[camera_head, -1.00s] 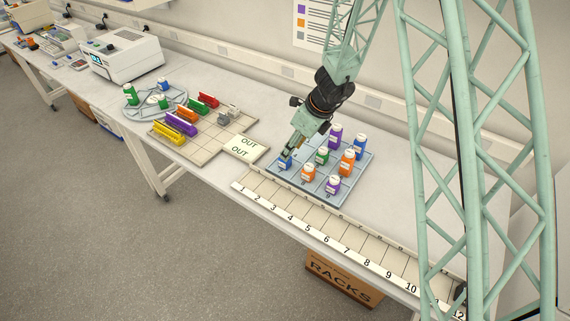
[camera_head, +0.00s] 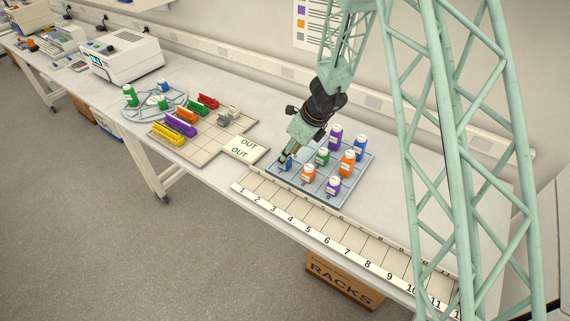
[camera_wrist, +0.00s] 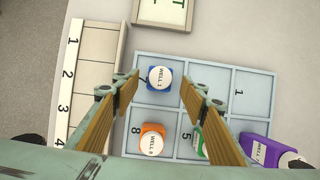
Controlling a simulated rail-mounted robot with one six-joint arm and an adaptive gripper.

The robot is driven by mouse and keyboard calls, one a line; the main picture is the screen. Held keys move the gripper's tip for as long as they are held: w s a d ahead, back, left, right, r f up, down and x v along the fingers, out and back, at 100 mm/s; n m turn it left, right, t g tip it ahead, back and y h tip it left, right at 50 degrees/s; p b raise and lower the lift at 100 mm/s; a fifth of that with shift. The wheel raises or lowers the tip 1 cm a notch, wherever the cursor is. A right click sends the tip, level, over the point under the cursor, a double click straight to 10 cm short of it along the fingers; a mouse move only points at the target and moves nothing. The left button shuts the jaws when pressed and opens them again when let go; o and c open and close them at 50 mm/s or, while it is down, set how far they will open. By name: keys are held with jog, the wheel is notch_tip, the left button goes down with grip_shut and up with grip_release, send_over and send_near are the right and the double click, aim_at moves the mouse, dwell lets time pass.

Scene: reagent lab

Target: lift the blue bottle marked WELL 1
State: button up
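The blue bottle marked WELL 1 (camera_wrist: 160,78) stands upright in a corner cell of the grey-blue tray (camera_wrist: 205,70), seen from above in the wrist view. Its white cap faces me. My gripper (camera_wrist: 160,86) is open, with one finger to the left of the bottle and one to the right. I see gaps on both sides and no contact. In the head view my gripper (camera_head: 288,158) points down at the tray's left corner, and the blue bottle (camera_head: 286,166) is partly hidden by it.
An orange bottle (camera_wrist: 152,139) and a green bottle (camera_wrist: 198,142) stand in neighbouring cells close to the fingers. A purple bottle (camera_wrist: 258,150) is farther right. A numbered strip (camera_head: 318,226) runs along the bench front. The OUT plate (camera_head: 245,149) lies left of the tray.

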jog(key=shift+x, duration=2.05)
jog(key=c, duration=0.9)
